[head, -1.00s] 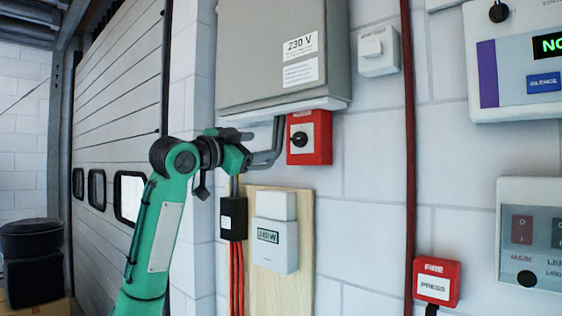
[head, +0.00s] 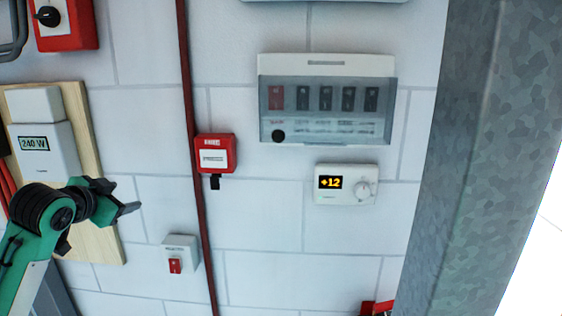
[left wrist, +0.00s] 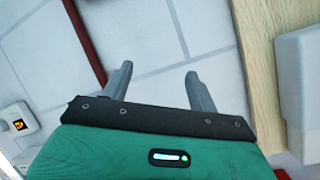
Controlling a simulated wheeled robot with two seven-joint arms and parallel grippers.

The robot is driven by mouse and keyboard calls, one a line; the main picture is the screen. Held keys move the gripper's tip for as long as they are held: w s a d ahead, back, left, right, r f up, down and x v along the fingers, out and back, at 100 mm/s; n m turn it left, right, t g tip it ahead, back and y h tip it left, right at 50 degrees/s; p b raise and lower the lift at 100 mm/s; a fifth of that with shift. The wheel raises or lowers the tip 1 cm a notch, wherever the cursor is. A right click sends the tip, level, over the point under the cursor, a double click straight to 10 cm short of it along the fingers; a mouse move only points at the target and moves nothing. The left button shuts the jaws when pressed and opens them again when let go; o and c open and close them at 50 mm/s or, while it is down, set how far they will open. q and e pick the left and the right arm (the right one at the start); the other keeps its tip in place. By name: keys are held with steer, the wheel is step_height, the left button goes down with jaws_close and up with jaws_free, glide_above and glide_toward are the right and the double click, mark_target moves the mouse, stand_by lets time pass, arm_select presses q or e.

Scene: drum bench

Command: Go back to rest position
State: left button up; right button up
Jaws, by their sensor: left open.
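My left gripper (head: 128,203) is at the left of the head view, in front of the wall and beside the lower right of the wooden board (head: 108,215). In the left wrist view its two grey fingers (left wrist: 158,88) stand apart with nothing between them, only white wall behind. It touches nothing that I can see. My right gripper is in neither view.
On the wall are a meter (head: 45,150), a red fire call point (head: 216,154), a small red switch (head: 178,258), a breaker box (head: 328,100) and a thermostat (head: 345,185) showing +12. A red pipe (head: 190,120) runs down. A metal post (head: 475,170) stands at right.

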arm_select(q)
steer(key=s+d+f+n+g, duration=0.1)
steer(key=s+d+f+g, duration=0.2)
steer(key=f, duration=0.7)
steer(key=s+d+f, duration=0.4)
steer(key=s+f, duration=0.2)
steer(key=f, duration=0.4)
steer(key=s+d+f+n+g, duration=0.1)
steer(key=s+d+f+g, duration=0.2)
steer(key=f, duration=0.6)
steer(key=s+d+f+n+g, duration=0.1)
steer(key=s+d+f, duration=0.1)
steer(key=s+f, duration=0.5)
steer(key=s+d+f+n+g, duration=0.1)
steer(key=s+f+g, duration=0.1)
steer(key=s, duration=0.8)
steer(key=s+d+f+n+g, duration=0.1)
steer(key=s+d+f, duration=0.1)
steer(key=s+f, duration=0.5)
step_height(320, 180, down, 27)
steer(key=s+g, duration=0.1)
steer(key=s, duration=0.1)
steer(key=s+a+f+g+y, duration=0.1)
steer(key=s+a+f, duration=0.2)
steer(key=s+f, duration=1.6)
steer(key=shift+s+a+f+g, duration=0.15)
steer(key=shift+s+f+g, duration=0.2)
steer(key=shift+f, duration=0.4)
steer(key=shift+w, duration=0.1)
